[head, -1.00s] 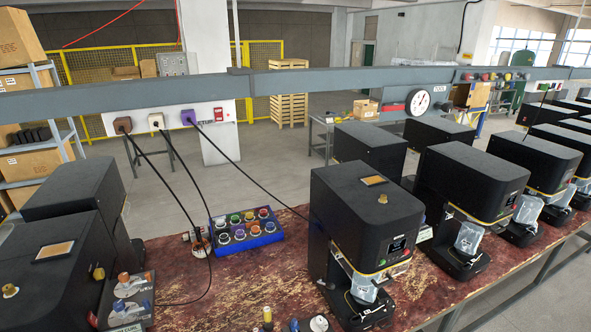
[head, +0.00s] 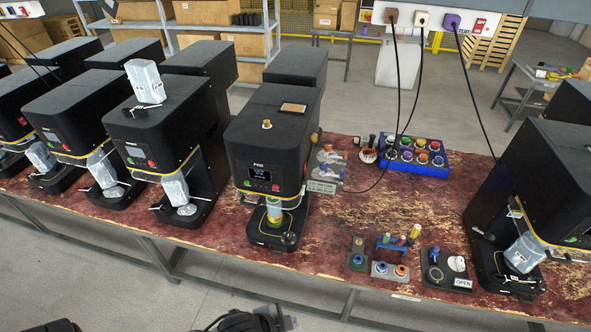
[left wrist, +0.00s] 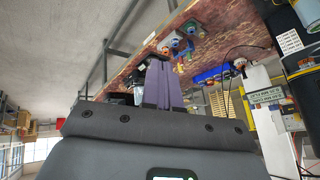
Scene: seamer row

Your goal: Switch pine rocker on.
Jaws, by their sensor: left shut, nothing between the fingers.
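The black seamer whose front label seems to read PINE (head: 264,135) stands mid-bench in the head view, its small screen lit. A can sits on its stand. I cannot make out a rocker on its visible faces. My left gripper (head: 290,322) shows only at the bottom edge of the head view, in front of the bench and well apart from the seamer. Its purple fingers (left wrist: 163,82) are shut and empty in the left wrist view, pointing towards the bench edge. My right gripper is not in view.
A blue tray of coloured caps (head: 415,168), small holders (head: 386,269) and an OPEN sign (head: 462,283) lie right of the seamer. Other seamers stand on both sides. Cables hang from a rail with a red switch (head: 482,25).

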